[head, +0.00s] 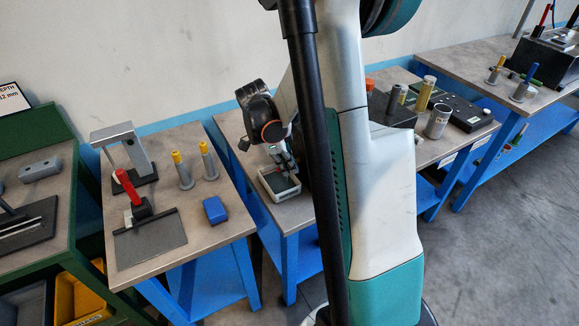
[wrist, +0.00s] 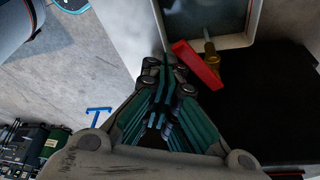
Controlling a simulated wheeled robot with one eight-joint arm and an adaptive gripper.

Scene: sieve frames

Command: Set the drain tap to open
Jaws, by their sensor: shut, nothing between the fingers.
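The drain tap shows in the wrist view as a red lever (wrist: 197,65) beside a brass stem (wrist: 210,48), at the near wall of a pale tray (wrist: 238,41). The lever slants down to the right in the picture. My gripper (wrist: 168,66) is shut and empty, its tips just left of the lever. I cannot tell whether they touch it. In the head view my gripper (head: 284,158) is over the white tray (head: 272,190) on the middle bench, and the tap is not clearly seen there.
A black surface (wrist: 265,100) lies right of my gripper in the wrist view. In the head view, the left bench (head: 207,243) holds a red-handled press (head: 128,188), yellow-topped posts (head: 183,170) and a blue block (head: 214,210). My arm hides part of the middle bench.

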